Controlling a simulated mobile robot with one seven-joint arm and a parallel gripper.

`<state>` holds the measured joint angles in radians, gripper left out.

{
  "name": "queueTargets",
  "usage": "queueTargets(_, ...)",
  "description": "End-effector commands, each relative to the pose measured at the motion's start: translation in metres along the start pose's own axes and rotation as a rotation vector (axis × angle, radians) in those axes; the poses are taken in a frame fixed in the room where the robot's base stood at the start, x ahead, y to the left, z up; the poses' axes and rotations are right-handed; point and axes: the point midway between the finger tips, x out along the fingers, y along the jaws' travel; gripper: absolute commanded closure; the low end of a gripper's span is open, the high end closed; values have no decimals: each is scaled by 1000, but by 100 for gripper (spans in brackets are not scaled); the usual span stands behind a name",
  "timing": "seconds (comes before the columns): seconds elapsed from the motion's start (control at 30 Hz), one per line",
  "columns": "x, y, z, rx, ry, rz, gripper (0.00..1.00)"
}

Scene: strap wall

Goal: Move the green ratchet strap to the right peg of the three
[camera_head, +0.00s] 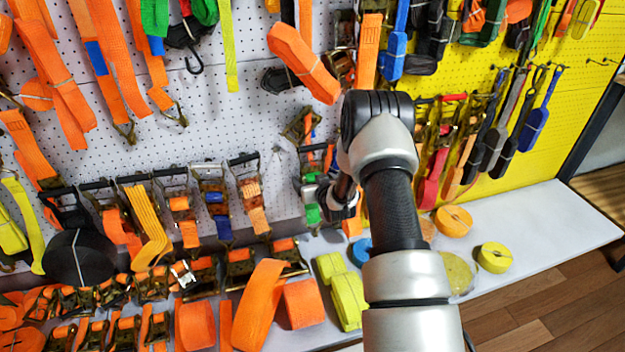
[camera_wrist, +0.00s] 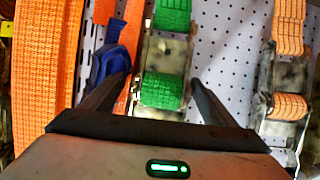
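The green ratchet strap (camera_wrist: 162,91) hangs on the white pegboard, with green webbing above and below its metal buckle. In the head view its green webbing (camera_head: 312,214) shows just left of my wrist. My gripper (camera_wrist: 160,86) is open, with one finger on each side of the strap's lower green roll. Narrow gaps seem to remain beside the buckle; contact is not clear. In the head view my gripper (camera_head: 338,200) is mostly hidden by my arm. I cannot clearly make out the three pegs; a bare hook (camera_head: 277,150) shows left of the strap.
In the wrist view a blue strap (camera_wrist: 108,58) is close on the left and an orange ratchet strap (camera_wrist: 288,105) hangs on the right. Below, the white shelf (camera_head: 545,232) holds orange rolls (camera_head: 303,303) and yellow-green rolls (camera_head: 348,298). Bare pegboard lies between the hanging straps.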

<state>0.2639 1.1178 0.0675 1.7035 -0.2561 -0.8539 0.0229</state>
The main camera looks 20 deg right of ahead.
Motion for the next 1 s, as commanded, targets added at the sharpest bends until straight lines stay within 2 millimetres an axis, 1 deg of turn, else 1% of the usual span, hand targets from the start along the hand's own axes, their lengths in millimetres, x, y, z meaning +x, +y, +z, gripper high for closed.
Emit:
queueTargets(0.03, -1, 0, 5, 1, -10, 0, 20)
queueTargets(0.17, -6, 0, 4, 1, -9, 0, 20)
queueTargets(0.27, -18, 0, 2, 1, -9, 0, 20)
queueTargets(0.37, -38, 0, 0, 2, -8, 0, 20)
queueTargets(0.7, -122, 0, -2, 1, -4, 1, 20)
queueTargets(0.83, -147, 1, -1, 1, -3, 1, 20)
queueTargets(1.0, -168, 0, 0, 0, -1, 0, 20)
